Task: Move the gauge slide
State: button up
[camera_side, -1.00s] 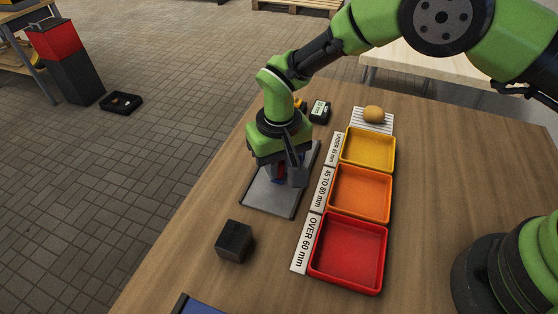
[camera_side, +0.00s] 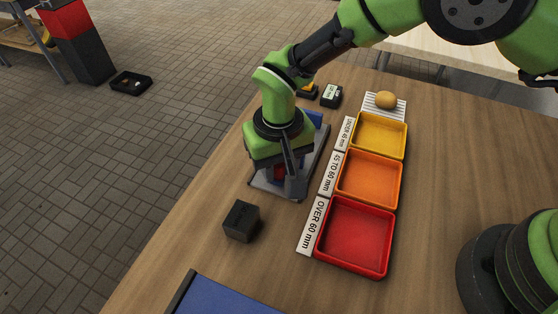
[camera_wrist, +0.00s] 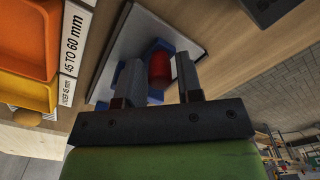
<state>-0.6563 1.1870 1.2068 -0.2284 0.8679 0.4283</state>
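The gauge is a grey plate (camera_side: 262,184) with blue blocks. One blue block (camera_side: 313,117) shows at its far end. Its red upright knob (camera_wrist: 160,68) rises from blue parts and shows in the wrist view between my fingers. My gripper (camera_wrist: 159,78) points down over the near part of the plate, one finger on each side of the knob. In the side view my gripper (camera_side: 285,182) hides most of the knob and the slide.
Yellow (camera_side: 379,136), orange (camera_side: 369,179) and red (camera_side: 354,235) trays with size labels stand right of the gauge. A potato (camera_side: 386,100) lies on a striped white mat (camera_side: 399,108). A dark cube (camera_side: 241,221) and a blue-floored tray (camera_side: 217,297) lie nearer; a small display (camera_side: 331,96) stands behind.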

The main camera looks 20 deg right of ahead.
notch_tip(320, 180, up, 9)
jog(key=shift+r, duration=0.5)
dwell(0.3)
jog(key=shift+d+r, duration=0.1)
jog(key=shift+r, duration=0.1)
jog(key=s+d+r+m+t+y, duration=0.2)
jog(key=s+d+r+t, duration=0.15)
jog(key=d+r, duration=1.05)
jog(key=s+d+r+m+t, duration=0.1)
jog(key=s+d+r+t, duration=0.1)
jog(key=s+d, duration=0.2)
jog(key=s+d+r+m+t, duration=0.1)
jog(key=s+d+r, duration=0.1)
jog(key=s, duration=0.8)
jog(key=shift+d+t, duration=0.35)
jog(key=shift+d, duration=0.5)
